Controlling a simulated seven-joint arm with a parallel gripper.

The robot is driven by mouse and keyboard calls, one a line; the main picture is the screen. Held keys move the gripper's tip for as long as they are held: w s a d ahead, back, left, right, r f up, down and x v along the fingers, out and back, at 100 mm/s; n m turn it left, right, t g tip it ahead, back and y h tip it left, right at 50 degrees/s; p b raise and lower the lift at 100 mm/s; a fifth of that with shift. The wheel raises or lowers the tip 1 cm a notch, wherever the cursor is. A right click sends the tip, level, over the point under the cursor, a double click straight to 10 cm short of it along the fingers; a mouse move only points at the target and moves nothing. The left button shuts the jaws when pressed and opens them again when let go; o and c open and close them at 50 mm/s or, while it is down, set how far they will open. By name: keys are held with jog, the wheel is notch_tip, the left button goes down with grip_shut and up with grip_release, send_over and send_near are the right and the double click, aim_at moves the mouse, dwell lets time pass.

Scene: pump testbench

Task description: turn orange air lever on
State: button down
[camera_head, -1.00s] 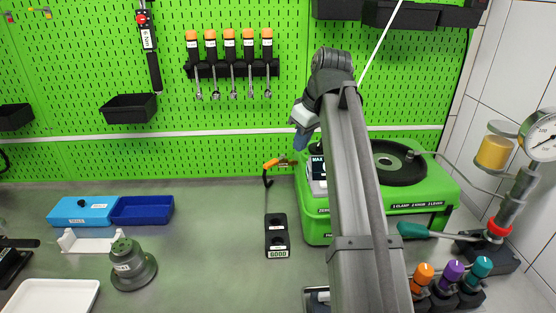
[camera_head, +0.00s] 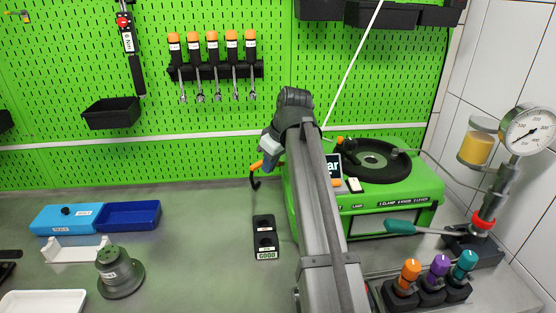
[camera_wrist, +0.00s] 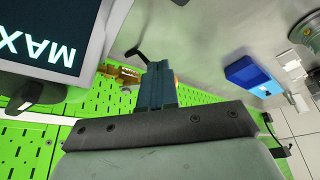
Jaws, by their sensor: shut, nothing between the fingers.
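The orange air lever (camera_head: 256,166) sticks out at the left side of the green test bench (camera_head: 390,189), with a black curved piece hanging below it. My gripper (camera_head: 268,150) is at the lever's upper right, close to it; I cannot tell whether they touch. In the wrist view my gripper (camera_wrist: 160,78) shows its blue-grey fingers together and empty. A brass fitting (camera_wrist: 124,72) and a black hooked piece (camera_wrist: 140,54) lie just beside the fingertips. Only a sliver of orange shows behind the fingers there, so the lever is mostly hidden.
A display (camera_wrist: 48,38) stands close beside my gripper in the wrist view. The green pegboard (camera_head: 215,125) is behind. A black block marked GOOD (camera_head: 265,238) stands in front of the lever. Orange, purple and teal knobs (camera_head: 438,266) are at lower right.

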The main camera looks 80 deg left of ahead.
aim_at(255, 165)
jog(key=shift+s+a, duration=0.6)
jog(key=shift+a, duration=0.1)
jog(key=shift+s+a+m, duration=0.1)
jog(key=shift+s+m, duration=0.25)
jog(key=shift+m, duration=0.25)
jog(key=shift+s+a+m+t+y, duration=0.2)
jog(key=shift+s+m+t, duration=0.15)
jog(key=shift+m, duration=0.35)
jog(key=shift+s+a+m+t+y, duration=0.25)
jog(key=shift+s+m, duration=0.2)
jog(key=shift+m, duration=0.25)
jog(key=a+m, duration=0.1)
jog(key=m, duration=0.1)
jog(key=s+a+m+t, duration=0.1)
jog(key=shift+s+m, duration=0.3)
jog(key=shift+m, duration=0.1)
jog(key=shift+s+a, duration=0.1)
jog(key=shift+s, duration=0.05)
